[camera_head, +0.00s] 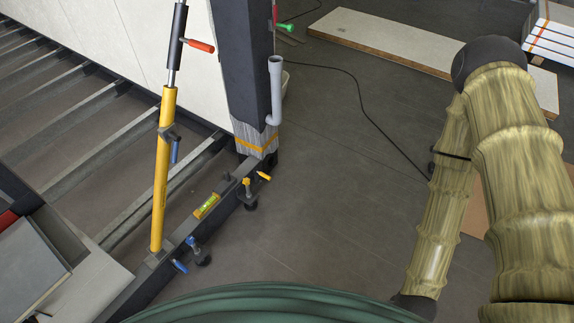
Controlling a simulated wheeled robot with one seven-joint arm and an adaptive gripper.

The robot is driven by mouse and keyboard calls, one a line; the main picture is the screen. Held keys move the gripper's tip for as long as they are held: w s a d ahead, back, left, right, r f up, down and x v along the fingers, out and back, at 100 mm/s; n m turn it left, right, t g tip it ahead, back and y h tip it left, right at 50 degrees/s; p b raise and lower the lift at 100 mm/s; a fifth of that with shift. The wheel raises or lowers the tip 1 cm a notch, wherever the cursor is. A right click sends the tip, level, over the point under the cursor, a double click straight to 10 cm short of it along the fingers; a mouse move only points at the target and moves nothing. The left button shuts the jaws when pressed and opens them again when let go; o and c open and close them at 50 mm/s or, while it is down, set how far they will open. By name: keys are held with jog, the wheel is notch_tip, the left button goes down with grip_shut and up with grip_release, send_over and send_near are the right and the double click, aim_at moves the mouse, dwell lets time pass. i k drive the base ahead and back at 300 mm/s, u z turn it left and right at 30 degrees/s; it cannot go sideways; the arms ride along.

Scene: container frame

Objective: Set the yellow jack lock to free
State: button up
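A small levelling jack with a yellow upright knob (247,187) stands at the outer side of the dark floor beam, near the corner post. Its dark foot (251,204) is on the floor below. A short yellow lever (263,176) sticks out beside it, tilted slightly; I cannot tell its lock setting from this view. A similar jack with a blue knob (192,243) and a blue lever (180,266) is nearer on the same beam. My arm is folded at the right, well apart from the jacks. My gripper is not in view.
A tall yellow prop (164,165) with a blue handle and a red handle rises from the beam (225,203). A level (207,206) lies on the beam. A grey pipe (275,92) is beside the dark post. A black cable (365,112) crosses the otherwise clear middle floor.

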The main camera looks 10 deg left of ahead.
aim_at(256, 171)
jog(key=u, duration=0.2)
jog(key=i, duration=0.95)
jog(key=u, duration=0.5)
